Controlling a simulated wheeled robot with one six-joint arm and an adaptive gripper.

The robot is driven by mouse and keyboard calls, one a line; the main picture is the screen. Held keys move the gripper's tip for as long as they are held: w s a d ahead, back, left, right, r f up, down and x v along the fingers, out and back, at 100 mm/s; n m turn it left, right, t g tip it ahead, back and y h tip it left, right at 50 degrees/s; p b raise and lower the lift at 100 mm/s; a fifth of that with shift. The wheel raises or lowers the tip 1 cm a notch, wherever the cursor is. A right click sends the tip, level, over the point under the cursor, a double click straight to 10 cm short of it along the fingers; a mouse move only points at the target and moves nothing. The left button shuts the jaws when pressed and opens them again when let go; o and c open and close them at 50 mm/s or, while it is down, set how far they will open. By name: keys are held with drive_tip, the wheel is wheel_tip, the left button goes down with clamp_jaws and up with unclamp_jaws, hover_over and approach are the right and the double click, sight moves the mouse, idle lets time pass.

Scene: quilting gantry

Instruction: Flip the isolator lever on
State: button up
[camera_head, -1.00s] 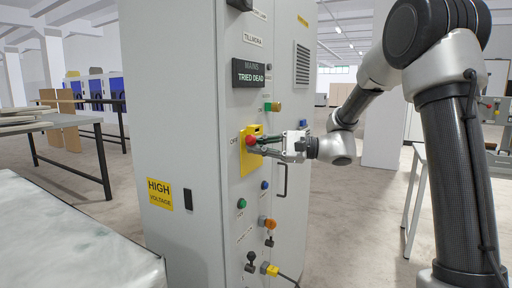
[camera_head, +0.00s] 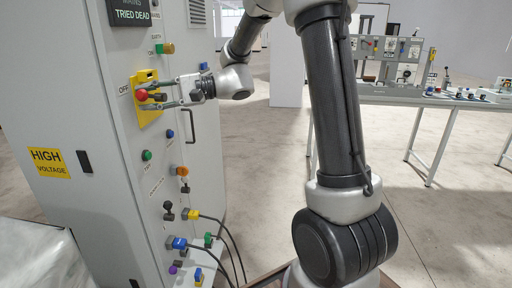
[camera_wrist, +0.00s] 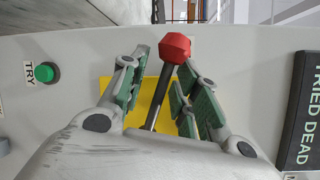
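The isolator lever is a dark rod with a red knob (camera_head: 141,95), set on a yellow plate (camera_head: 150,117) beside the word OFF on the grey cabinet's face. In the wrist view the red knob (camera_wrist: 175,47) and rod stand in front of the yellow plate (camera_wrist: 160,101). My gripper (camera_head: 157,93) is at the lever, its fingers spread. In the wrist view my gripper (camera_wrist: 163,88) has one green-padded finger on each side of the rod, with a gap on the left; the rod is closer to the right finger. The lever's base is hidden by my gripper.
The grey cabinet (camera_head: 60,110) bears a TRIED DEAD sign (camera_head: 131,14), a green TRY button (camera_wrist: 45,73), several other buttons and knobs, and plugs with cables lower down. A door handle (camera_head: 191,127) is below my gripper.

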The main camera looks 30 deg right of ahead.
drive_tip(key=s+d+f+n+h, duration=0.1)
drive_tip(key=s+d+n, duration=0.1)
drive_tip(key=d, duration=0.6)
drive_tip(key=s+d+f+m+g+h, duration=0.1)
drive_tip(key=s+d+f+g+h, duration=0.1)
drive_tip(key=s+d+f+h, duration=0.55)
drive_tip(key=s+d+f+n+h, duration=0.1)
drive_tip(key=s+d+f+h, duration=0.3)
drive_tip(key=s+d, duration=0.3)
drive_tip(key=s, duration=0.4)
drive_tip(key=shift+n+g, duration=0.3)
